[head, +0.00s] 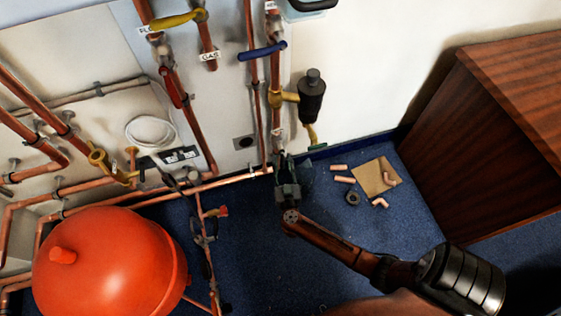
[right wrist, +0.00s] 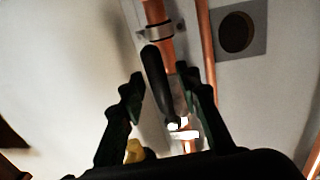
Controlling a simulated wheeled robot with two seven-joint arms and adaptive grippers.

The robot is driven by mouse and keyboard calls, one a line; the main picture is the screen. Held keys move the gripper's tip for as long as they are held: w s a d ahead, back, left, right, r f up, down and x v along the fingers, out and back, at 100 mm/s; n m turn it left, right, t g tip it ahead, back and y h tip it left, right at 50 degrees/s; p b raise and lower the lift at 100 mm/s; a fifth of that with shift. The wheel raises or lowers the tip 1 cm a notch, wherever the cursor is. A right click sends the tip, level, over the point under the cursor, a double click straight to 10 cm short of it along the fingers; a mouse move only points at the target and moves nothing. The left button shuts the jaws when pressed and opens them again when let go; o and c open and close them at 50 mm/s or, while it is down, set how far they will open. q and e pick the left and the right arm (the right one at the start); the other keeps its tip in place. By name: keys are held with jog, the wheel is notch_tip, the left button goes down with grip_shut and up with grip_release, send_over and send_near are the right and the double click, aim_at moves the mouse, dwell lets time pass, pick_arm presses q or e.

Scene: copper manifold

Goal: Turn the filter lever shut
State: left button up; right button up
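The black filter body (head: 312,97) hangs on a brass fitting above the gripper. My right gripper (head: 292,166) is at the lower end of the vertical copper pipe; its fingers (right wrist: 162,82) stand apart on both sides of the lever. I cannot tell whether either finger touches it. My left gripper is out of view.
A blue lever (head: 262,50) and a yellow lever (head: 178,18) are higher on the wall. A red tank (head: 108,262) stands at lower left. Loose copper pieces and a cardboard sheet (head: 372,178) lie on the blue floor. A wooden cabinet (head: 490,140) is at right.

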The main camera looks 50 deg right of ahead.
jog(key=shift+c, duration=0.4)
grip_shut()
dwell(0.4)
